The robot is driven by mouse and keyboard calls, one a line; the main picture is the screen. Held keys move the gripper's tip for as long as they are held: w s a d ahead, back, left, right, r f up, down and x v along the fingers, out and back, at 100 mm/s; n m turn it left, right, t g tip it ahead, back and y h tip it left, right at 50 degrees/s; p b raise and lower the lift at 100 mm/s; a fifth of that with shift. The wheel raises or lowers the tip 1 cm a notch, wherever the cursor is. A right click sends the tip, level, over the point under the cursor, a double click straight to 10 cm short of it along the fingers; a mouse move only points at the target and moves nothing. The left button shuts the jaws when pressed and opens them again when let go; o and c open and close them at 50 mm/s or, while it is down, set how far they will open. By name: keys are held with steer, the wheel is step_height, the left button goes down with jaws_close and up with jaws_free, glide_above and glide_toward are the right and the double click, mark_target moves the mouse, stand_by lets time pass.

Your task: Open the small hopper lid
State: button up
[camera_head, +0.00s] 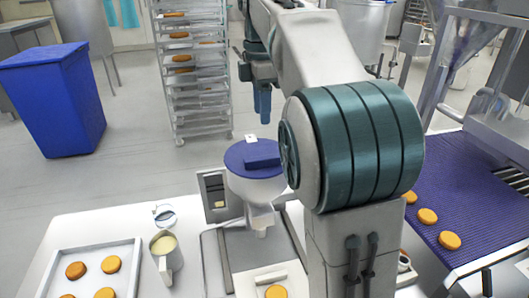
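The small hopper (256,188) is a pale funnel-shaped vessel standing on a machine at the front middle. Its round blue lid (236,156) lies flat across the top and looks closed. A raised blue block sits on the lid, and a small white piece shows at its back edge. My gripper (263,112) shows its blue fingers pointing down, above and behind the lid in the picture and apart from it. The fingers look close together, but the gap between them is not clear. Nothing is seen held. My arm hides the area right of the hopper.
A tray (135,262) of orange rounds and a jug (167,262) stand on the white table left of the hopper. A blue conveyor (470,205) carries rounds at the right. A rack (195,95) and a blue bin (65,110) stand behind. Open floor lies between them.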

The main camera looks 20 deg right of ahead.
mark_target(263, 157)
step_height(263, 157, down, 12)
steer(key=shift+f, duration=0.25)
stand_by(0.3)
jaws_close()
steer(key=shift+d, duration=0.15)
